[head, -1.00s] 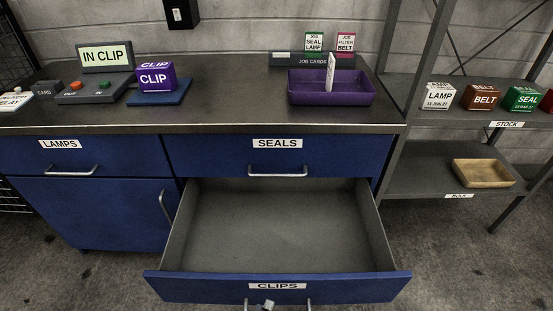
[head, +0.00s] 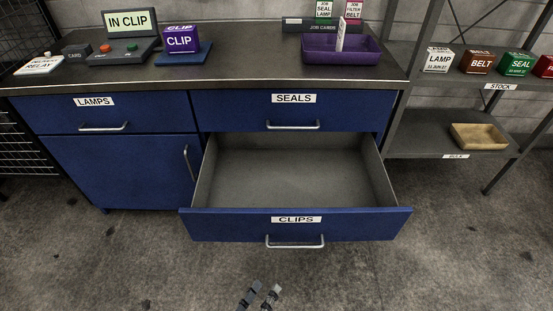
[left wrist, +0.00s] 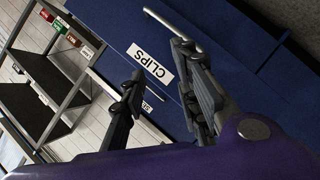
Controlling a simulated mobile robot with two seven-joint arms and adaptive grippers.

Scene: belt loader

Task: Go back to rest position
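My left gripper (head: 262,291) is at the bottom edge of the head view, over the floor in front of the cabinet. In the left wrist view my left gripper (left wrist: 157,62) has its two fingers spread with nothing between them. The open, empty CLIPS drawer (head: 295,228) has its handle (head: 295,244) apart from the fingers. The CLIPS label (left wrist: 150,65) and the silver handle (left wrist: 172,28) also show in the left wrist view. My right gripper is in neither view.
The LAMPS drawer (head: 60,115) and SEALS drawer (head: 345,117) are shut. On the worktop are a CLIP box (head: 180,41), an IN CLIP sign (head: 128,22) and a purple tray (head: 355,55). A shelf with a wooden tray (head: 478,136) stands right. The floor in front is clear.

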